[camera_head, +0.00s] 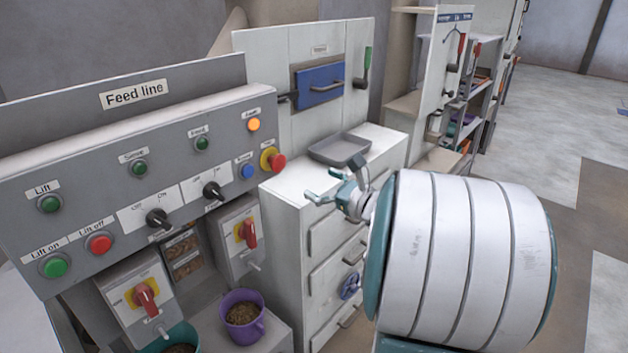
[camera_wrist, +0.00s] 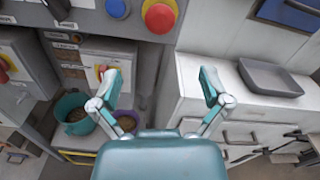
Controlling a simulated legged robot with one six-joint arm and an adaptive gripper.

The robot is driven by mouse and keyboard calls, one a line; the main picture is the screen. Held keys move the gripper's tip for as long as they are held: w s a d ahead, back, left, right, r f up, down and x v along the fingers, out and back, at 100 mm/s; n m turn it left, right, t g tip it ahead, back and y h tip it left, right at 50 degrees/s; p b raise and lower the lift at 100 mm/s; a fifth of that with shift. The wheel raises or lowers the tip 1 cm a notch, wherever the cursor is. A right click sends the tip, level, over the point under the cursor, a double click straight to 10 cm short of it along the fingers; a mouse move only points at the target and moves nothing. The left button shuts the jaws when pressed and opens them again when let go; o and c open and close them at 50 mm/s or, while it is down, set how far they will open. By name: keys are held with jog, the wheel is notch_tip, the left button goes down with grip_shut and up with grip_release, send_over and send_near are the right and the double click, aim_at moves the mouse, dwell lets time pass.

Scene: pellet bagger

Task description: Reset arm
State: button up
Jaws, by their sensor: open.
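My gripper (camera_head: 330,187) is open and empty in the head view, in front of the white cabinet and just below and left of the grey tray. In the wrist view my gripper (camera_wrist: 161,88) shows two teal fingers spread wide, with nothing between them. Behind the fingers are the front of the feed line panel and the side of the white cabinet. My arm's large white and teal link fills the right middle of the head view and hides part of the cabinet and floor.
The feed line panel (camera_head: 75,160) with buttons and switches stands left. A grey tray (camera_head: 340,148) sits on the white cabinet (camera_head: 285,190). A purple bucket (camera_head: 258,327) and a teal bucket (camera_wrist: 68,107) hold pellets. Shelves (camera_head: 480,95) stand behind; open floor lies right.

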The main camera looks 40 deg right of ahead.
jog(key=shift+a, duration=0.1)
dwell(0.3)
jog(key=s+a+f+n+g+y, duration=0.2)
jog(key=a+n+g, duration=0.4)
jog(key=a, duration=0.5)
jog(key=s+a+f+n+g+y, duration=0.1)
jog(key=s+a+n+g+y, duration=0.15)
jog(key=a+n, duration=0.8)
jog(key=s+a+f+n+g+h, duration=0.1)
jog(key=s+a+n+g+h, duration=0.1)
jog(key=s+n, duration=0.3)
jog(key=s+a+f+n+g+h, duration=0.1)
jog(key=s+a+n+h, duration=0.2)
jog(key=n, duration=0.7)
jog(key=s+h, duration=0.2)
jog(key=s, duration=0.1)
jog(key=shift+f+g, duration=0.15)
jog(key=shift+g, duration=0.2)
